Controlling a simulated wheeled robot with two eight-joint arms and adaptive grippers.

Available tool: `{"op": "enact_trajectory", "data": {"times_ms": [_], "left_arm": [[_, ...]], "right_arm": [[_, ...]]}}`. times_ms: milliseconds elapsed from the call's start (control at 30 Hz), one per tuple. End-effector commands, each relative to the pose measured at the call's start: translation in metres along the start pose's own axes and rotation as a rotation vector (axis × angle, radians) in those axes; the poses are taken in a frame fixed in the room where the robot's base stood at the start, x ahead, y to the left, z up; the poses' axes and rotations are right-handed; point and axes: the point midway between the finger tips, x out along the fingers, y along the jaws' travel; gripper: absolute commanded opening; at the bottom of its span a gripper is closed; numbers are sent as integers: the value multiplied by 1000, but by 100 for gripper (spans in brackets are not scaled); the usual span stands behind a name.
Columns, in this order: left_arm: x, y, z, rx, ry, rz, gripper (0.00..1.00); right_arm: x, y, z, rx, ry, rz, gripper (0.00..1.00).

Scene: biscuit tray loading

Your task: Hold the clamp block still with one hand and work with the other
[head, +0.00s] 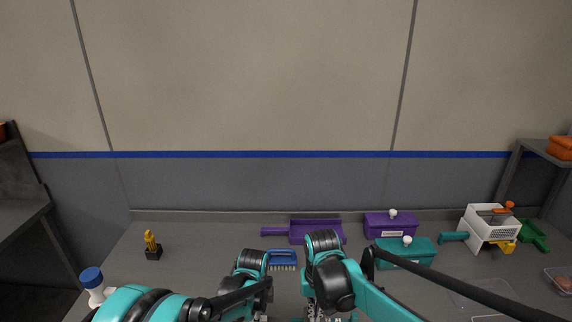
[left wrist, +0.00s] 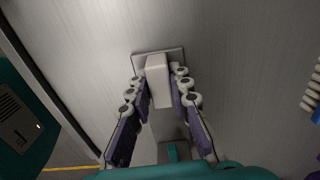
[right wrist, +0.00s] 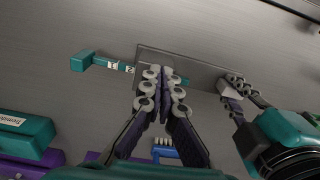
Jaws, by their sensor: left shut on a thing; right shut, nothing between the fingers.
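The clamp block shows in the left wrist view as a pale upright block (left wrist: 158,80) on a grey square plate (left wrist: 140,62). My left gripper (left wrist: 160,85) is shut on this block, one finger on each side. In the right wrist view, the left gripper (right wrist: 236,92) is at the right, around the pale block at the plate (right wrist: 205,72). A teal bar with white labels (right wrist: 90,60) sticks out at the plate's left side. My right gripper (right wrist: 165,75) is shut and empty, its tips over the plate near the bar. In the head view my arms hide the block.
In the head view, a purple dustpan (head: 316,225), a blue brush (head: 283,257), a purple box (head: 388,225) and a teal box (head: 405,250) stand towards the back. A white basket (head: 490,228) is at right. A yellow item (head: 151,242) and a blue-capped bottle (head: 93,280) are at left.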

Motion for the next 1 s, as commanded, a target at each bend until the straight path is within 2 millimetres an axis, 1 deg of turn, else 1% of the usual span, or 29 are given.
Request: {"op": "enact_trajectory", "data": {"times_ms": [33, 367, 833, 1000], "left_arm": [[4, 1, 0, 0, 1, 2, 0], [4, 1, 0, -1, 1, 2, 0], [4, 2, 0, 0, 1, 2, 0], [4, 2, 0, 1, 1, 2, 0]], "right_arm": [[2, -2, 0, -1, 0, 0, 0], [2, -10, -2, -1, 0, 0, 0], [2, -11, -3, -1, 2, -1, 0], [2, -13, 2, -1, 1, -1, 0]]}}
